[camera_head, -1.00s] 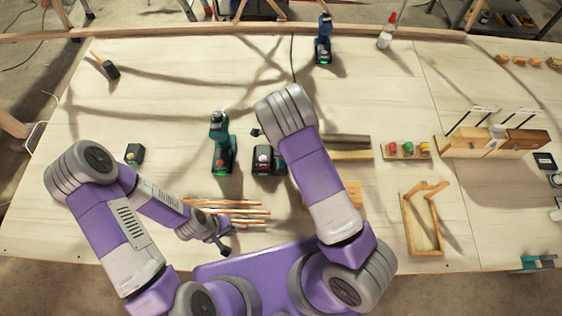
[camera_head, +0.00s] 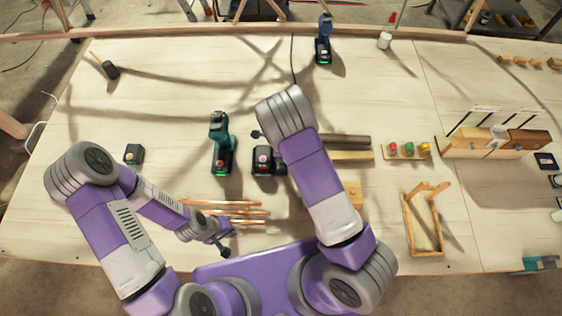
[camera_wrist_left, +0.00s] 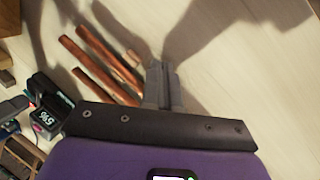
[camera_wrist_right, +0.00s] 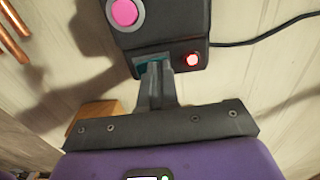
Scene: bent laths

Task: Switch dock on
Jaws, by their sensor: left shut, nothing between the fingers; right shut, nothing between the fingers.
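The dock (camera_head: 264,160) is a black box on the table, left of my right arm's wrist, partly covered by that arm in the head view. In the right wrist view the dock (camera_wrist_right: 175,22) shows a large pink button (camera_wrist_right: 124,11) and a small glowing red light or button (camera_wrist_right: 193,59). My right gripper (camera_wrist_right: 155,68) is shut and empty, its tips at the dock's near edge by a teal patch; contact cannot be told. The head view hides its fingers. My left gripper (camera_head: 226,250) is shut and empty beside copper-coloured rods (camera_head: 235,211); it also shows in the left wrist view (camera_wrist_left: 161,68).
A teal drill (camera_head: 221,145) stands left of the dock, and a small black block (camera_head: 134,154) farther left. A blue tool (camera_head: 323,42) stands at the back. Colored buttons on a wooden block (camera_head: 409,151) and a wooden frame (camera_head: 423,222) lie right.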

